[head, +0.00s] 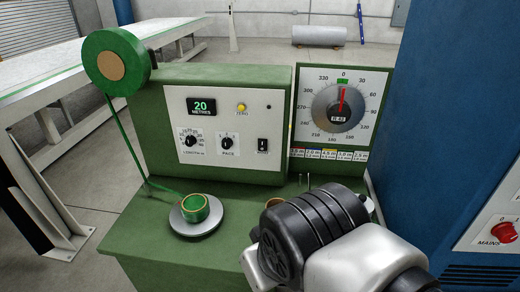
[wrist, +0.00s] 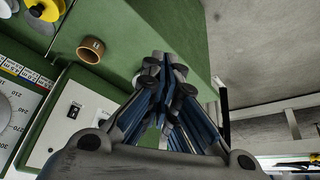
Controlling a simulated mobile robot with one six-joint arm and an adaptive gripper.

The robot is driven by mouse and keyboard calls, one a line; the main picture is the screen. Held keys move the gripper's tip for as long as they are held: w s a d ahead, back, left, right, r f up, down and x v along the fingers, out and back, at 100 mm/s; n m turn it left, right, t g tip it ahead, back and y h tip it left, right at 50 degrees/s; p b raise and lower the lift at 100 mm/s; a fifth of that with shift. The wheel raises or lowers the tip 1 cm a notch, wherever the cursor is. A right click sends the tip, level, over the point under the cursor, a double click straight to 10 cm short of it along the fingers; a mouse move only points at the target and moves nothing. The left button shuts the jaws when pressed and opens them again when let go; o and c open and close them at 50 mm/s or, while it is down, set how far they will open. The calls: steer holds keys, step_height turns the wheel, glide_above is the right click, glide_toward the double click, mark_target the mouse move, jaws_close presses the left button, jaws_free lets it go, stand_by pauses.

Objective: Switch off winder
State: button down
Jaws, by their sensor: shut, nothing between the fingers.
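The winder is a green machine with a white control panel (head: 224,126). The panel has a lit display (head: 202,107) reading 20 metres, a yellow zero button (head: 241,108), a length knob (head: 190,137) and a pace knob (head: 227,142). A black rocker switch (head: 263,145) sits at the panel's right; its label is too small to read surely. The switch also shows in the wrist view (wrist: 73,112), left of my gripper. My gripper (wrist: 164,62) is shut and empty, apart from the panel. In the head view my arm hides it.
A dial (head: 341,105) with a red pointer stands right of the panel. Green tape runs from a reel (head: 117,62) to a small roll on a round plate (head: 196,229). A brown ring (wrist: 90,50) lies on the green deck. A blue cabinet (head: 440,110) closes off the right.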

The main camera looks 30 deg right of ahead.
steer(key=w+d+n+t+h+b, duration=0.1)
steer(key=w+d+n+t+h, duration=0.2)
steer(key=w+d, duration=0.7)
steer(key=w+d+n+t+b, duration=0.1)
steer(key=w+d+n+t, duration=0.35)
steer(key=w, duration=0.85)
steer(key=w+d+f+n+t+y+b, duration=0.2)
steer(key=w+d+f+n+t+y, duration=0.2)
steer(key=n, duration=0.7)
steer(key=d+f+y, duration=0.2)
steer(key=d+f, duration=0.2)
steer(key=shift+w, duration=0.4)
steer(key=shift+w, duration=0.15)
steer(key=b, duration=0.2)
glide_toward(262, 146)
steer(key=shift+w+a+f, duration=0.85)
steer(key=shift+w+a, duration=0.75)
steer(key=shift+w, duration=1.4)
